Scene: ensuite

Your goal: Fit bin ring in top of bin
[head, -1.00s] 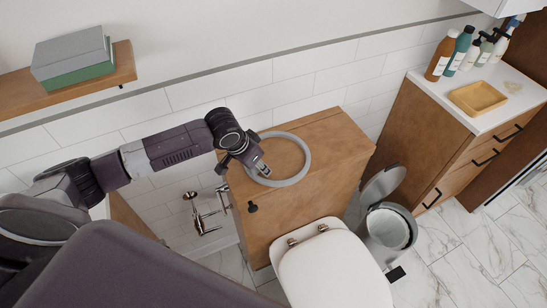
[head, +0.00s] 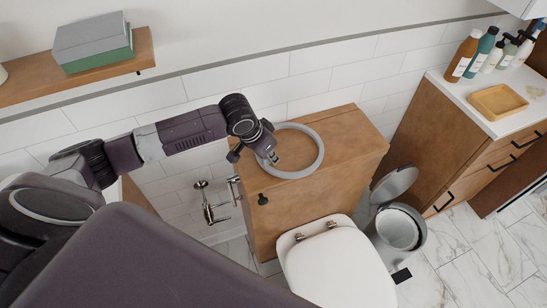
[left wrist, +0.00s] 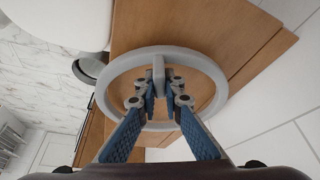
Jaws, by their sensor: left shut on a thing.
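The bin ring (head: 320,152) is a flat grey hoop over the wooden cistern box behind the toilet. My left gripper (head: 273,158) is shut on its left side in the head view. In the left wrist view the ring (left wrist: 216,78) surrounds the blue-padded fingers (left wrist: 160,92), which close on a short grey bar of it. I cannot tell whether the ring touches the box top. The bin (head: 398,232) stands on the floor right of the toilet, its lid (head: 394,185) raised and its round top open. My right gripper is not in view.
The wooden box (head: 345,150) and white toilet (head: 335,262) lie between my left arm and the bin. A wooden cabinet (head: 432,140) with bottles and a tray (head: 498,101) stands right. A wall shelf (head: 90,75) holds books. Marble floor is clear right of the bin.

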